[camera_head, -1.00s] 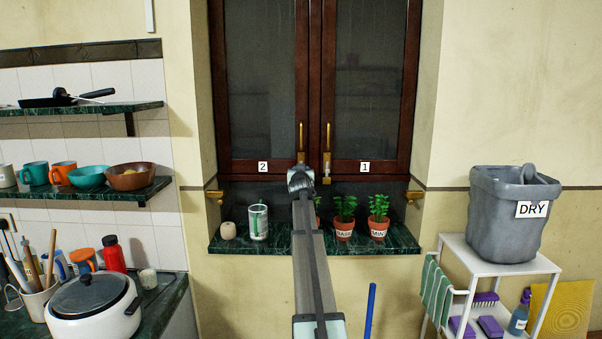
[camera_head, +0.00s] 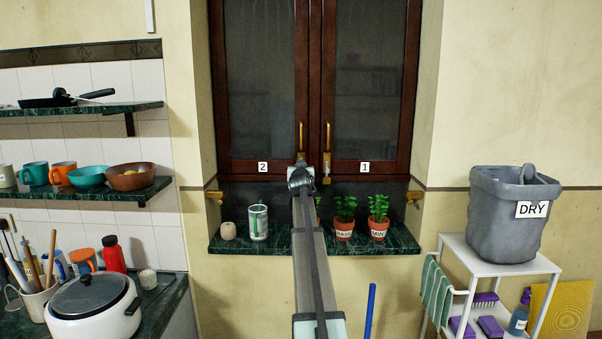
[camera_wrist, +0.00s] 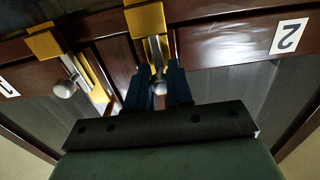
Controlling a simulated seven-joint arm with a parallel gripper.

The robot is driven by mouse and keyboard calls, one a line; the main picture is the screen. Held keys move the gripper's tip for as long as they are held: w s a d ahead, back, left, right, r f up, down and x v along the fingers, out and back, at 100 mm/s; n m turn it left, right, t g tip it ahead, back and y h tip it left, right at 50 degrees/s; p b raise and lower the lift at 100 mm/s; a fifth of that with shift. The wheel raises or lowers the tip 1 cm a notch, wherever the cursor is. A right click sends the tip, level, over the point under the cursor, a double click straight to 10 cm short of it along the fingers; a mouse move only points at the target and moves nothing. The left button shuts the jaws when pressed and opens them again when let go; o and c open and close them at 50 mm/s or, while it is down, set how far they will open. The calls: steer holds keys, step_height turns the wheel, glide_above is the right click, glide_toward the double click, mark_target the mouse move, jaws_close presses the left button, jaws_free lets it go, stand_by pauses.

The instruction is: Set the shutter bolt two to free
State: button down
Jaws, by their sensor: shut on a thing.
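Shutter two (camera_head: 262,85) is the left dark-wood glazed door, marked with a label 2 (camera_head: 263,167). It looks closed beside shutter one (camera_head: 365,85). Bolt two is at the lower inner corner of shutter two. In the wrist view, which is upside down, bolt two (camera_wrist: 152,45) has a brass mount and a metal rod. My gripper (camera_wrist: 159,88) is shut on its round knob, between dark blue fingers. In the head view my gripper (camera_head: 300,162) is at this corner, and my wrist partly hides the bolt. Bolt one (camera_head: 326,170) hangs to the right.
The green sill (camera_head: 285,245) below holds a tin (camera_head: 258,222), a small pale pot (camera_head: 228,230) and potted plants (camera_head: 378,218). Brass holders (camera_head: 214,197) stick out at both sides of the recess. Bolt one's knob (camera_wrist: 65,88) is close beside my fingers.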

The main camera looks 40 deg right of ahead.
steer(key=shift+r, duration=1.15)
steer(key=c, duration=1)
jaws_free()
steer(key=shift+c, duration=0.2)
steer(key=shift+s+a+f, duration=0.1)
steer(key=v, duration=1.3)
steer(key=shift+s+a, duration=0.2)
